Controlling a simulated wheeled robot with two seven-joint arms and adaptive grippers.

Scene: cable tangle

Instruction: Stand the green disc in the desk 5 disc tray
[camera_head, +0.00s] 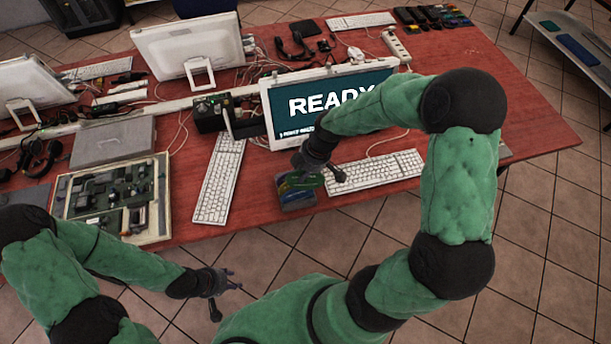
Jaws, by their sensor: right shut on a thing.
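The disc tray (297,202) is a small dark grey-blue holder near the front edge of the red desk, below the READY monitor. The green disc (307,180) shows as a thin green shape at the tray's top, partly hidden by my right gripper (325,174). My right gripper reaches down from the right and is shut on the green disc, just over the tray. I cannot tell whether the disc touches the tray's slots. A bluish shape shows beside the disc in the tray. My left gripper (227,295) is open and empty, in front of the desk edge.
A white keyboard (375,174) lies right of the tray and another keyboard (219,180) lies left of it. The READY monitor (285,110) stands behind. A board of green electronics (112,200) lies at the desk's left. Floor tiles are clear in front.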

